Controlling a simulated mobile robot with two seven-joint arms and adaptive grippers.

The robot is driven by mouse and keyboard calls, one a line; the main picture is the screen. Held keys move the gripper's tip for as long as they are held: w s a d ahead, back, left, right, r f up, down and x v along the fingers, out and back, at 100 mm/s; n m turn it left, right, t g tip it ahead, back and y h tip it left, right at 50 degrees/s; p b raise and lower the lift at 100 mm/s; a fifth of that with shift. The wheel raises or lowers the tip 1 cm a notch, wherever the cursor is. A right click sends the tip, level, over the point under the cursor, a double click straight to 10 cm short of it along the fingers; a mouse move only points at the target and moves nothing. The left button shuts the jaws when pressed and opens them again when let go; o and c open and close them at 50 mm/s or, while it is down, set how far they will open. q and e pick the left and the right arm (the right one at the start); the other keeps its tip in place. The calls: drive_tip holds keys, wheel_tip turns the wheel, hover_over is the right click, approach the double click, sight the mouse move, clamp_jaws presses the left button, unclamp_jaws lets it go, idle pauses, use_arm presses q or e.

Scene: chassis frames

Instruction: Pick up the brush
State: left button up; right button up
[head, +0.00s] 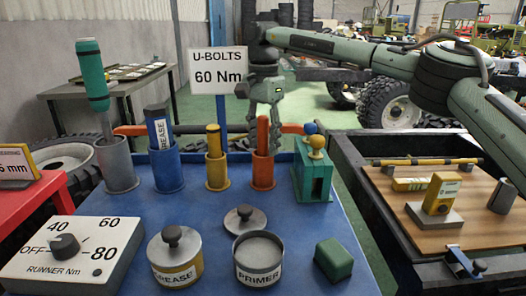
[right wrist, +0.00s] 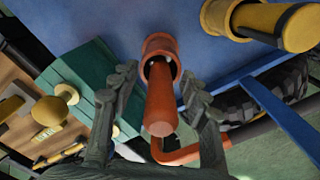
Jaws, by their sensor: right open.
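An orange handle (head: 263,135) stands upright in an orange cup (head: 263,172) at the back of the blue tabletop. Its lower end is hidden in the cup, so I cannot tell whether it is the brush. My right gripper (head: 263,120) points down over it, open and empty. In the right wrist view the orange handle (right wrist: 161,100) rises from the orange cup (right wrist: 160,46) between the open fingers (right wrist: 158,82), with no clear contact. Other handles stand in cups: yellow (head: 214,140), dark with a GREASE label (head: 158,128), and teal (head: 92,75). My left gripper is out of view.
A green box with knobs (head: 312,180) stands close right of the orange cup. A GREASE tin (head: 175,262), a PRIMER tin (head: 259,262), a loose lid (head: 245,219), a green block (head: 333,259) and a dial box (head: 75,250) are in front. A U-BOLTS sign (head: 219,69) stands behind.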

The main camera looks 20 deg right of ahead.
drive_tip(key=shift+c, duration=0.3)
clamp_jaws()
wheel_tip(320, 180, up, 9)
drive_tip(key=shift+f+p, duration=0.2)
drive_tip(key=shift+p, duration=0.1)
wheel_tip(320, 180, up, 7)
drive_tip(key=shift+f+p, duration=0.1)
drive_tip(key=shift+p, duration=0.5)
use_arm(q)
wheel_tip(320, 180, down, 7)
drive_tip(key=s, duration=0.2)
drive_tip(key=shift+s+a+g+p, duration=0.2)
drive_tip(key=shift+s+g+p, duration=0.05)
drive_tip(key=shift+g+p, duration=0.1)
use_arm(e)
drive_tip(key=shift+r, duration=1.3)
